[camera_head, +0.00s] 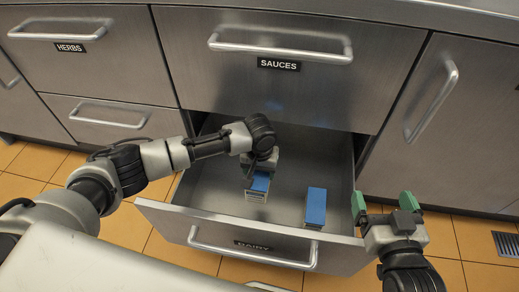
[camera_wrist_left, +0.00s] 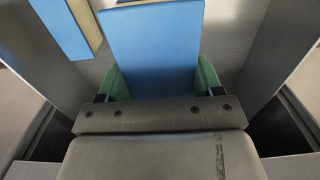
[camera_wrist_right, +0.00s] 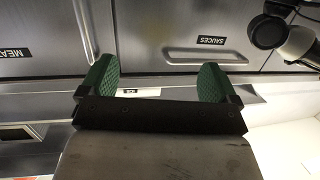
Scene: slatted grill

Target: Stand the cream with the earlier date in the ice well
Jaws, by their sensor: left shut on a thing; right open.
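Two cream cartons with blue tops stand in the open drawer labelled DAIRY (camera_head: 185,218). My left gripper (camera_head: 262,168) reaches down into the drawer and is shut on the left carton (camera_head: 258,187). In the left wrist view this held carton (camera_wrist_left: 152,50) sits between the green fingers. The other carton (camera_head: 316,206) stands apart to the right, near the drawer front; it shows at the upper left of the left wrist view (camera_wrist_left: 66,24). No date can be read on either. My right gripper (camera_head: 384,203) is open and empty, right of the drawer. I cannot make out the ice well.
A shut drawer labelled SAUCES (camera_head: 279,64) is above the open one. Orange floor tiles (camera_head: 122,240) show below.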

